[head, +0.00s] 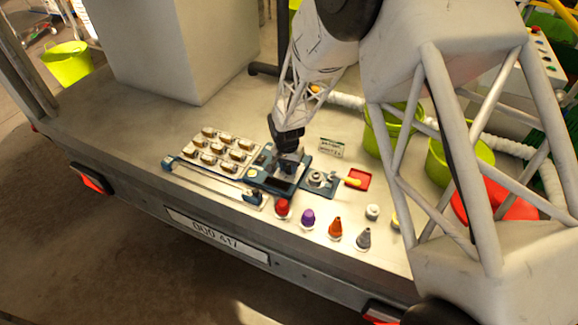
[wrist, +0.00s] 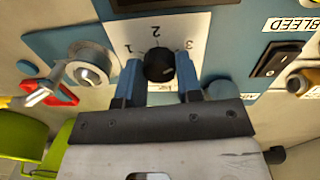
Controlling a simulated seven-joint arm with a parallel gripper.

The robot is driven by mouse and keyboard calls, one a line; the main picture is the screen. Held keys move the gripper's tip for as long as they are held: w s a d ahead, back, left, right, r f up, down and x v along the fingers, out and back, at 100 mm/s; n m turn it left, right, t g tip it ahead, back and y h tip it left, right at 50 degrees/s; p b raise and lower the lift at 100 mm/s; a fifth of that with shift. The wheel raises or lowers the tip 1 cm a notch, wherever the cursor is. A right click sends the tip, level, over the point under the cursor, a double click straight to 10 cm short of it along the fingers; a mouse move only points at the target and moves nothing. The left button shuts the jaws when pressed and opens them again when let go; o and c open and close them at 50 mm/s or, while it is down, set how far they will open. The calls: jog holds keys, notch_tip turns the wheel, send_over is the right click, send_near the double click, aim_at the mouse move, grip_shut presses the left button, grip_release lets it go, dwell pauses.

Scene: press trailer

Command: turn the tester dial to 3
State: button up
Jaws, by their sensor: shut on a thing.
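The tester dial is a round black knob (wrist: 159,66) on a white plate (wrist: 199,28) marked 1, 2 and 3, with 1 at left, 2 in the middle and 3 at right. My gripper (wrist: 158,76) has its two blue fingers either side of the knob and is shut on it. I cannot make out which number the knob points to. In the head view my gripper (head: 287,158) reaches down onto the blue-grey tester panel (head: 268,179) and hides the dial.
A black rocker switch (wrist: 278,59) and a BLEED label (wrist: 292,25) lie right of the dial in the wrist view. A round metal fitting (wrist: 88,63) and a red tray (wrist: 62,92) are at left.

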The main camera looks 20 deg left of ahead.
aim_at(288, 167)
jog(key=shift+n, duration=0.6)
jog(key=o, duration=0.9)
jog(key=shift+o, duration=0.2)
jog(key=shift+r, duration=0.15)
jog(key=shift+a+r, duration=0.2)
jog(key=shift+r, duration=3.55)
